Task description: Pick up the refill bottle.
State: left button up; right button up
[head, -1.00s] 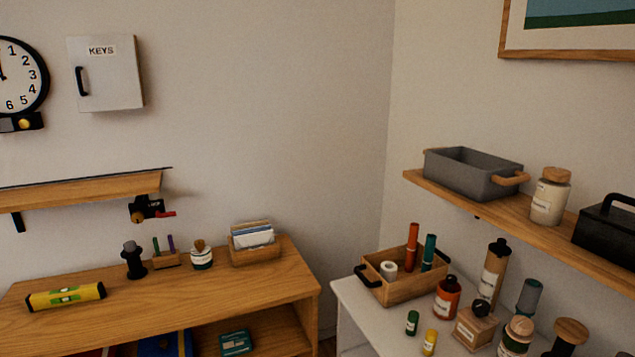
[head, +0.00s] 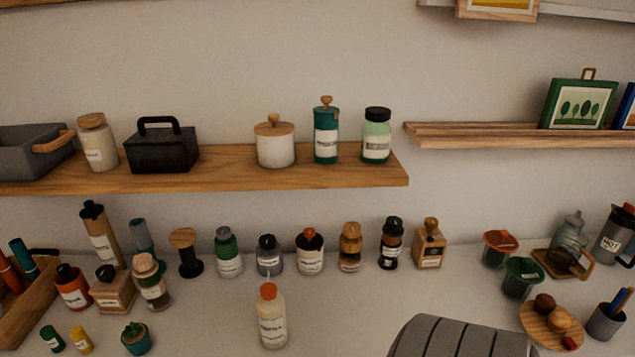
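Several labelled bottles stand upright on the white counter, and their labels are too small to read surely, so I cannot tell which is the refill bottle. A pale bottle with an orange cap and thin spout (head: 272,318) stands alone in front of the row. Behind it are a green bottle with a grey cap (head: 228,253), a dark-capped bottle (head: 269,257), a white bottle with a red-topped dark cap (head: 310,254), an amber bottle (head: 350,249) and a dark bottle (head: 391,245). An orange-red bottle (head: 72,288) is at left. Neither gripper is in view.
A wooden shelf (head: 230,180) with jars and a black box (head: 162,152) hangs above the counter. A dark grey ribbed shape (head: 460,338) covers the lower right foreground. Cups and a round wooden board (head: 537,328) are at right. Bare counter lies around the orange-capped bottle.

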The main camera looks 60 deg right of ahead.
aim_at(272, 319)
jog(key=k+l+z, duration=0.1)
jog(key=z, duration=1.2)
